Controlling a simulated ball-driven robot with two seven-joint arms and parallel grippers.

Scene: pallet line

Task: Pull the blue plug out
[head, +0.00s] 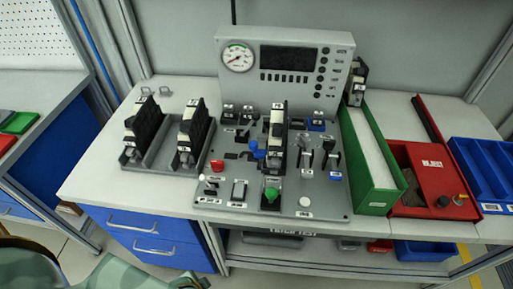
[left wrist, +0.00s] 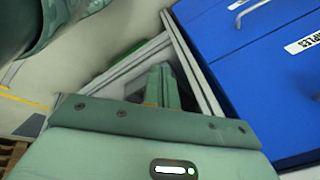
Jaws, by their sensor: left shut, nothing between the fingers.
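On the grey control panel (head: 230,202) in the head view, a small blue part (head: 258,152) sits near the middle, beside a black upright module (head: 276,135). My left gripper (left wrist: 164,82) is shut and empty in the left wrist view. It is low, in front of the bench beside the blue drawers (left wrist: 250,70), well away from the panel. My right gripper is in neither view.
A grey rack with black modules (head: 150,162) stands left of the panel. A gauge box (head: 290,55) stands behind it. A green bin (head: 378,188), a red box (head: 430,178) and a blue tray (head: 485,165) stand to the right. The bench's front left is clear.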

